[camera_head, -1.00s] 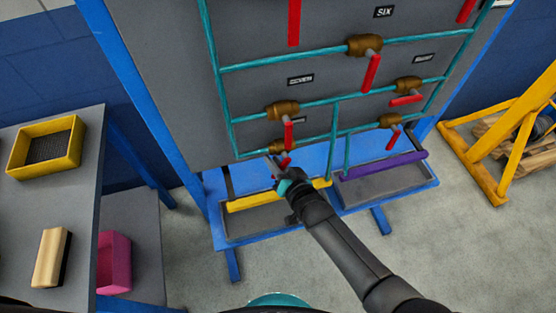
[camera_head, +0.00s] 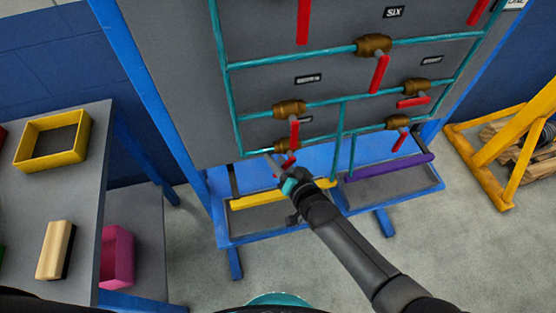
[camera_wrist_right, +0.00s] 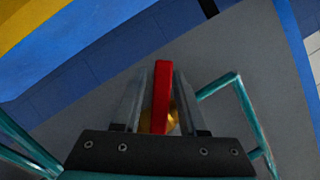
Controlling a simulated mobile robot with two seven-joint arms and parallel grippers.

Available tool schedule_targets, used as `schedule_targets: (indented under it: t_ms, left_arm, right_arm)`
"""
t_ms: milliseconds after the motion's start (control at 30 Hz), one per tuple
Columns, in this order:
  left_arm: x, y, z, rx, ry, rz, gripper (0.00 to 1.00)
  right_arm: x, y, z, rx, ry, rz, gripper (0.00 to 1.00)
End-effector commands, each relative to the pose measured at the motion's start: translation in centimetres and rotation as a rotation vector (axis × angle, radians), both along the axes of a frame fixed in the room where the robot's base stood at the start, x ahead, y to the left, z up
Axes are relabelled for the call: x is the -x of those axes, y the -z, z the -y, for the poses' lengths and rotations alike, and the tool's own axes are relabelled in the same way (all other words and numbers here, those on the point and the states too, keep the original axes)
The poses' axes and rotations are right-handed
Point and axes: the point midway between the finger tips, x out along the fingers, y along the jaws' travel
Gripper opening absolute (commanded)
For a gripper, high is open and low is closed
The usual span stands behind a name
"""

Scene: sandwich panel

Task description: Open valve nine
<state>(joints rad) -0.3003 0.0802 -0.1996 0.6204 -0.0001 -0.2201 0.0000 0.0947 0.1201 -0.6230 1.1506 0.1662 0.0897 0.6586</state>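The lowest left valve has a brass body (camera_head: 285,146) on a teal pipe of the grey panel, with a short red handle (camera_head: 290,160). Its small label is partly hidden and unreadable. My right gripper (camera_head: 276,165) reaches up to this valve from below. In the right wrist view, the red handle (camera_wrist_right: 162,95) stands between the two fingers of the right gripper (camera_wrist_right: 160,92). The fingers are apart, one on each side. A narrow gap shows on the left; contact on the right is unclear. My left gripper is not in view.
Another valve (camera_head: 289,109) with a hanging red handle sits just above. More valves (camera_head: 398,122) are to the right. Yellow (camera_head: 280,194) and purple (camera_head: 388,167) bars edge trays below the panel. A grey table with a yellow bin (camera_head: 20,158) stands left.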

Motion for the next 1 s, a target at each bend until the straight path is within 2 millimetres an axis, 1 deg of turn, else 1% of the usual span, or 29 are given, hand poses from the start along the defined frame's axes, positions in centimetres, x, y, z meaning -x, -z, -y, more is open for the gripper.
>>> schedule_targets:
  t_ms: [33, 67, 300, 467, 567, 700, 1000]
  left_arm:
    - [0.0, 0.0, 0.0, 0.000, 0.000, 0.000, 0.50]
    - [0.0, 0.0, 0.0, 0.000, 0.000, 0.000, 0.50]
    - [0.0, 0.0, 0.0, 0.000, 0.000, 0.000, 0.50]
    - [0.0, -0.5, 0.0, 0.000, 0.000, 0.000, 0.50]
    - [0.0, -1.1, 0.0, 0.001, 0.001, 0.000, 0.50]
    - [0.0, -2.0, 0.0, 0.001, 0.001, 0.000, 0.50]
    - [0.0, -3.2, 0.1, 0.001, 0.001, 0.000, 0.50]
  right_arm:
    - [0.0, 0.0, 0.0, 0.000, 0.000, 0.000, 0.48]
    - [0.0, 0.0, 0.0, 0.000, 0.000, 0.000, 0.50]
    - [0.0, -0.1, 0.0, -0.001, 0.000, 0.001, 0.50]
    - [0.9, -0.4, 0.5, 0.000, 0.000, 0.000, 0.50]
    - [2.1, -0.9, 1.3, 0.001, 0.000, -0.001, 0.50]
    - [4.5, -1.9, 2.7, 0.000, 0.000, -0.002, 0.50]
    - [9.4, -3.7, 5.8, 0.001, -0.001, 0.000, 0.50]
